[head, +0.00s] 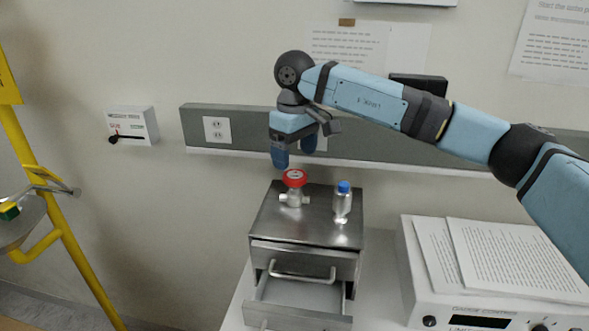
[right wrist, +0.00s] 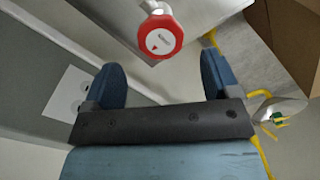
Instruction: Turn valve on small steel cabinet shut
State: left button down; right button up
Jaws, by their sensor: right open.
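The small steel cabinet (head: 322,228) stands on a white surface, with its lower drawer pulled open. The valve (head: 294,178) has a red round handle on a pale metal body and sits on the cabinet top at the left. In the right wrist view the red handle (right wrist: 160,36) shows from above with a white disc and a small red mark, beyond the fingertips. My right gripper (head: 294,160) is above the valve, pointing down, open and empty, apart from the handle. It also shows in the right wrist view (right wrist: 164,82). My left gripper is not in view.
A small bottle with a blue cap (head: 343,200) stands right of the valve on the cabinet. A white control unit with papers (head: 500,270) is at the right. A grey wall rail (head: 240,130) runs behind. A yellow frame (head: 60,225) stands at the left.

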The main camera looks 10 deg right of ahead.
aim_at(294, 175)
notch_tip(294, 175, down, 5)
dwell(0.3)
jog(key=c, duration=0.9)
